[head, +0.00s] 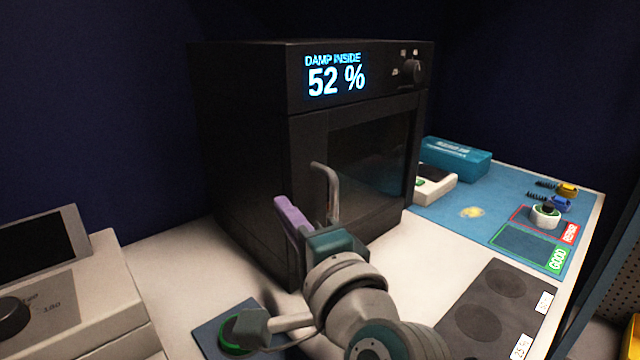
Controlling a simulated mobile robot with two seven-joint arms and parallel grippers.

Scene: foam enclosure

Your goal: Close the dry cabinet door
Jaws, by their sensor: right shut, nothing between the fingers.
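The dry cabinet (240,150) is a black box with a lit display reading "DAMP INSIDE 52 %". Its door (372,160), with a dark window, lies across the front and looks flush or nearly so; I cannot tell if a small gap is left. A grey bar handle (332,180) stands out near the door's left edge. My right gripper (292,214) is shut and empty, in front of the door's lower left, beside the handle. Whether it touches the door is unclear. It hides the handle's lower end and part of the door's bottom. My left gripper is not in view.
A grey instrument (75,290) with a knob stands at lower left. At right, a blue mat (420,207) carries a teal box (455,157), a white device (434,185) and small parts. A dark panel (488,312) lies at the front right. White bench shows left of the cabinet.

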